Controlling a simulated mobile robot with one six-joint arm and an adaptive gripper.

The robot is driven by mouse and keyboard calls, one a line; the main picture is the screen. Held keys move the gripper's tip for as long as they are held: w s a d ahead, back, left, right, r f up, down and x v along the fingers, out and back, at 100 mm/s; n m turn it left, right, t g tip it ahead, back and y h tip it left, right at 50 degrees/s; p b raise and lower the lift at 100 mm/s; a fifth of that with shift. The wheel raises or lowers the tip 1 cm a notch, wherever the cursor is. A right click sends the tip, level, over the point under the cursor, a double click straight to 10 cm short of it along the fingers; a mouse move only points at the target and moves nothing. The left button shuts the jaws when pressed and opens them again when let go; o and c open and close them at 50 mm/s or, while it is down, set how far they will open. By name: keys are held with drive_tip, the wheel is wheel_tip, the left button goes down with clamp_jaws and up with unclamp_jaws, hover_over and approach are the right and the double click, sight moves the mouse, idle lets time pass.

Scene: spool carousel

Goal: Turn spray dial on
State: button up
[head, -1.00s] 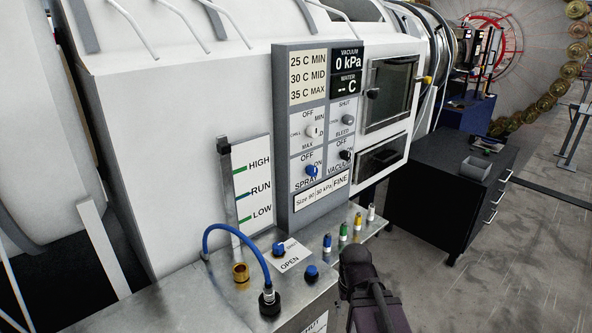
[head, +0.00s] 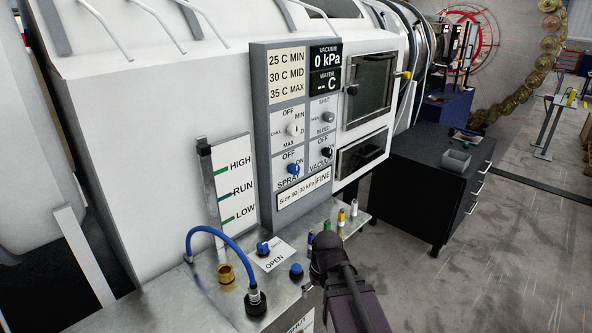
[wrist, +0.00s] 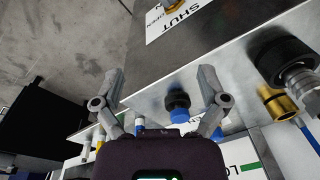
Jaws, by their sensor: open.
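The spray dial (head: 293,169) is a small blue knob low on the left of the grey control panel (head: 262,150), above the word SPRAY, with OFF above it and ON at its right. Its exact pointing is too small to tell. My gripper (wrist: 160,78) shows in the wrist view with its two grey fingers spread wide and nothing held. In the head view my dark arm ends right of and below the panel, clear of the dial; the fingers cannot be made out there. The spray dial cannot be made out in the wrist view.
A metal ledge (head: 205,300) below the panel carries a blue knob (head: 296,271), another by the OPEN label (head: 263,248), a brass fitting (head: 226,277), a blue hose (head: 215,230) and several coloured valves. A black drawer cabinet (head: 400,190) stands right, with open floor beyond.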

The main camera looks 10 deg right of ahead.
drive_tip(key=w+r+n+t+y+p, duration=0.2)
drive_tip(key=w+r, duration=0.2)
drive_tip(key=w, duration=0.4)
drive_tip(key=w+r+n+t+y+p, duration=0.1)
drive_tip(key=w+r+t+y+p, duration=0.15)
drive_tip(key=w+r, duration=0.45)
drive_tip(key=n+t+y+p, duration=0.2)
drive_tip(key=t+y+p, duration=0.1)
drive_tip(key=t+p, duration=0.25)
approach(296, 170)
drive_tip(key=s+d+b, duration=0.1)
drive_tip(key=s+d, duration=0.1)
drive_tip(key=shift+r, duration=0.45)
drive_tip(key=shift+f, duration=0.1)
drive_tip(key=b+x, duration=0.5)
drive_tip(key=x, duration=0.8)
drive_tip(key=shift+w+a, duration=0.25)
drive_tip(key=c, duration=1.1)
